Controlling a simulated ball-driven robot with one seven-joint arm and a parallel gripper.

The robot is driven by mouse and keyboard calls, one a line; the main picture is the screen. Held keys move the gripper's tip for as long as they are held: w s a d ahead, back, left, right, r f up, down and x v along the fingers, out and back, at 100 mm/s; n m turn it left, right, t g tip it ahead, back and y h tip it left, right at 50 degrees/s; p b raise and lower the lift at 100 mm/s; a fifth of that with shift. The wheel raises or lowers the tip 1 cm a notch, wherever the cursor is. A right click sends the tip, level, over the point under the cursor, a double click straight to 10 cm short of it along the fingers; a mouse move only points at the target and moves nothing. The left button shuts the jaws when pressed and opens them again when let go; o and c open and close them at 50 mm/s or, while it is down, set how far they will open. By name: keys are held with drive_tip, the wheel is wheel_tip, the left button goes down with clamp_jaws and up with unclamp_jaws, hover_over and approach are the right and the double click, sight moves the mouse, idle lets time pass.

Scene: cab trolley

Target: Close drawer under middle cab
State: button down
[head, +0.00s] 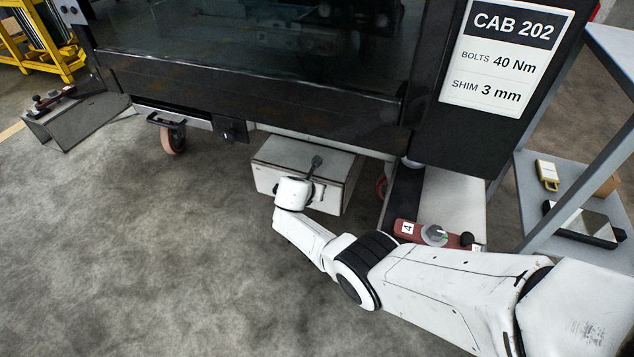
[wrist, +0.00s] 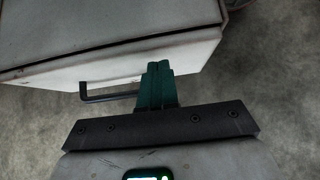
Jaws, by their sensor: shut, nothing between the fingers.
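A white drawer (head: 300,157) sticks out from under a dark cab (head: 255,88) labelled CAB 202; it stands out past the cab's lower edge. In the wrist view, the drawer front (wrist: 195,55) has a dark bar handle (wrist: 105,94). My gripper (wrist: 159,66) has green fingers pressed together, with nothing between them. Its tips overlap the drawer front in the picture, just right of the handle; I cannot tell whether they touch.
A caster wheel (head: 172,138) stands left of the drawer. A red tool marked 4 (head: 432,234) lies right of it, near my arm. A grey shelf (head: 572,190) stands at the right. A grey wedge-shaped block (head: 80,118) is at left. The floor in front is clear.

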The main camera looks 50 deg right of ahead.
drive_tip(key=a+f+p+v, duration=0.1)
drive_tip(key=p+v, duration=0.7)
drive_tip(key=v, duration=0.3)
drive_tip(key=shift+a+r, duration=0.2)
drive_tip(key=shift+s, duration=0.1)
drive_tip(key=s+a+m+g+y, duration=0.1)
drive_tip(key=s+a+m+y, duration=0.1)
drive_tip(key=s+a+m, duration=0.45)
drive_tip(key=s+a+m+g+y, duration=0.1)
drive_tip(key=s+a+m+y, duration=0.25)
drive_tip(key=s+m, duration=0.55)
drive_tip(key=s+a+r+m+y, duration=0.25)
drive_tip(key=s+a+r, duration=0.2)
drive_tip(key=s, duration=0.45)
drive_tip(key=s+a+r+m+y, duration=0.1)
drive_tip(key=s+a+r+m, duration=0.3)
drive_tip(key=s, duration=0.4)
wheel_tip(320, 180, up, 28)
drive_tip(key=p, duration=2.7)
drive_tip(key=shift+d, duration=0.5)
